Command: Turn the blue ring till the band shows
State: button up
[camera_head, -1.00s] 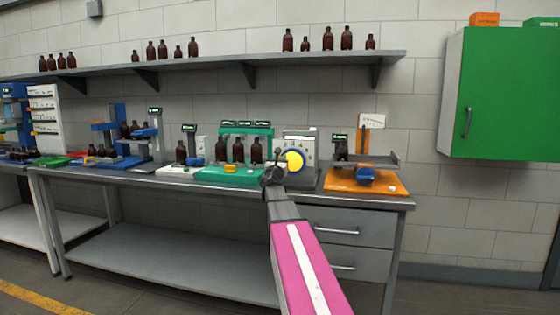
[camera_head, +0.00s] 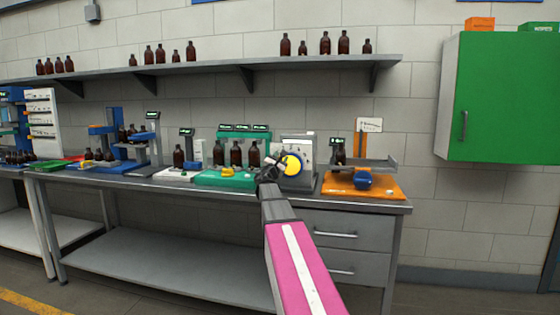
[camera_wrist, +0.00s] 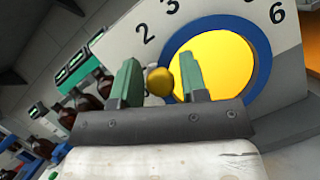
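The blue ring (camera_wrist: 264,62) surrounds a yellow disc (camera_wrist: 222,58) on a light grey panel with printed numbers. In the head view the yellow disc (camera_head: 292,164) shows on the bench, with only a thin edge of the ring visible. My gripper (camera_wrist: 160,76) has two green fingers standing apart. A small gold knob (camera_wrist: 159,81) shows in the gap between them; I cannot tell whether the fingers touch it. The right finger overlaps the disc in the picture. In the head view my gripper (camera_head: 273,168) is just left of the disc. I cannot make out a band.
A green stand with brown bottles (camera_head: 237,154) is left of the panel. An orange device (camera_head: 362,184) is right of it. A shelf (camera_head: 210,68) with bottles runs above. A green cabinet (camera_head: 505,95) hangs at the right. The floor before the bench looks clear.

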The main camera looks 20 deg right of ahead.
jog(key=shift+o, duration=0.4)
jog(key=v, duration=1)
jog(key=shift+s+a+f, duration=0.15)
jog(key=shift+s+a, duration=0.1)
